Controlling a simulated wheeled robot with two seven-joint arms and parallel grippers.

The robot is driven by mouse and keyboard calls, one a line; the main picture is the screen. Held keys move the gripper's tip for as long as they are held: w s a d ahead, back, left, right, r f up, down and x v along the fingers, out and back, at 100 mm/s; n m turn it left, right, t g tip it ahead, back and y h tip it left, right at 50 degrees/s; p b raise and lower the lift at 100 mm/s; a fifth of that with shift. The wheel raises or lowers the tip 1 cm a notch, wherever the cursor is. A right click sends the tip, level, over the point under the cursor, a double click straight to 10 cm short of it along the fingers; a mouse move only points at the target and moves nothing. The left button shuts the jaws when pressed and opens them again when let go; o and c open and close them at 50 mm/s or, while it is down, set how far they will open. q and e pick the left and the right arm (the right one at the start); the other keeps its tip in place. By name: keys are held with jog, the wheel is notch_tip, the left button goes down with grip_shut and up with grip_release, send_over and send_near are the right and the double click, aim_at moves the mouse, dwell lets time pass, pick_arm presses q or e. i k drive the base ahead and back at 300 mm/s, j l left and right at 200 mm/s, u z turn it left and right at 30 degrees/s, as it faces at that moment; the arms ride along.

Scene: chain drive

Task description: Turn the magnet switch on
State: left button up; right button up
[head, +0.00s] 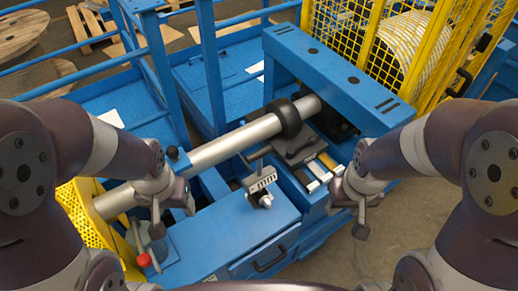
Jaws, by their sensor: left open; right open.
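No part is clearly marked as the magnet switch. A small grey metal block with a row of dark marks (261,182) stands on the blue machine top in the middle, with a round light knob (266,201) at its lower front. It may carry the switch, but its setting is too small to tell. My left gripper (173,217) is open and empty, left of the block and in front of the steel shaft. My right gripper (350,210) is open and empty, right of the block. Both are apart from it.
A steel shaft (228,148) with a black collar (285,119) runs diagonally behind the block. A red knob (144,260) is at lower left. A blue beam (335,70) and yellow mesh guard (327,20) stand behind. The blue top (225,235) between my grippers is mostly clear.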

aim_at(264, 200)
jog(key=l+u, duration=0.15)
jog(key=u, duration=0.9)
jog(key=l+u, duration=0.3)
jog(key=l, duration=0.15)
jog(key=l+u, duration=0.3)
jog(key=l, duration=0.15)
jog(key=k+l+u, duration=0.25)
jog(key=l, duration=0.15)
jog(key=l+u, duration=0.3)
jog(key=k+l, duration=0.15)
jog(key=l, duration=0.25)
jog(key=k+l, duration=0.15)
jog(key=l, duration=0.2)
jog(key=k+l, duration=0.15)
jog(key=l, duration=0.25)
